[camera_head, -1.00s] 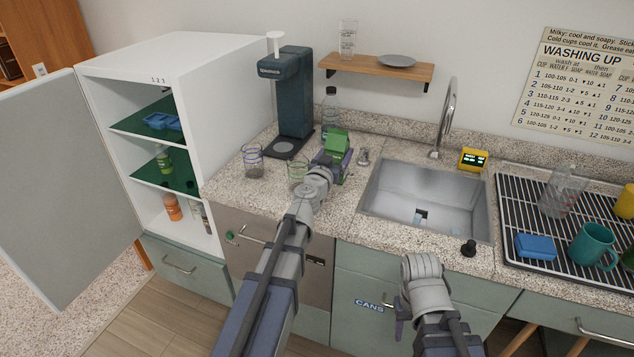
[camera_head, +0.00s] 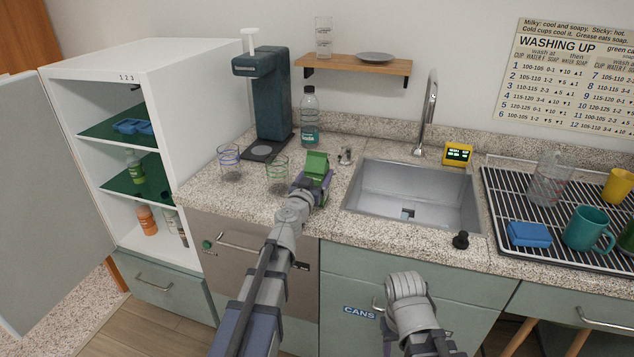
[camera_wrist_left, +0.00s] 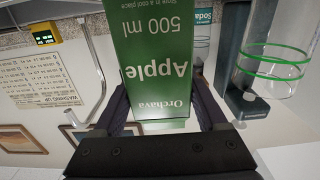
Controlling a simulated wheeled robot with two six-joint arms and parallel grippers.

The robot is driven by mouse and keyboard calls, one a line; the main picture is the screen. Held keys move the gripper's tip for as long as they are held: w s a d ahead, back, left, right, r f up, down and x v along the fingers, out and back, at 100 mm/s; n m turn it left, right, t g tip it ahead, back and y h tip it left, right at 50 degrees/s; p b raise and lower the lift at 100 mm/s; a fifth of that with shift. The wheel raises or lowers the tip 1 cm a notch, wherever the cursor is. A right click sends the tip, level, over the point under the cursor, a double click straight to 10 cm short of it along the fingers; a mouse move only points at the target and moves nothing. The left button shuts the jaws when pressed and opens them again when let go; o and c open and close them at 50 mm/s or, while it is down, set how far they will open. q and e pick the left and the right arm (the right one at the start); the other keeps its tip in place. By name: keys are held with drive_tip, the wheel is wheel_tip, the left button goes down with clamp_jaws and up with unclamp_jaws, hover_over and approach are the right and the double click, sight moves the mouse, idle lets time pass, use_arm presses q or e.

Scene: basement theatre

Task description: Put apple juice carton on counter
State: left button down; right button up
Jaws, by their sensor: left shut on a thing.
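The green apple juice carton (camera_head: 317,164) is upright in the head view, at the counter (camera_head: 215,193) just left of the sink. My left gripper (camera_head: 312,188) is shut on it. In the left wrist view the carton (camera_wrist_left: 155,60) fills the space between the fingers, and its "Apple 500 ml" print appears upside down. The arm hides the carton's base in the head view, so I cannot tell whether it touches the counter. Only a small part of my right gripper (camera_head: 386,330) shows, low in front of the cabinets, and its jaws are not clear.
Two glasses, one purple-banded (camera_head: 229,163) and one green-banded (camera_head: 277,174), stand left of the carton. A soda bottle (camera_head: 310,120) and a dark drink machine (camera_head: 268,95) stand behind. The sink (camera_head: 412,195) is to the right. The white fridge (camera_head: 180,80) stands open at left.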

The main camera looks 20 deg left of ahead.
use_arm(q)
drive_tip(key=shift+r, duration=0.1)
drive_tip(key=shift+f, duration=0.2)
unclamp_jaws()
use_arm(e)
drive_tip(key=shift+f, duration=0.1)
use_arm(q)
drive_tip(key=shift+r, duration=0.15)
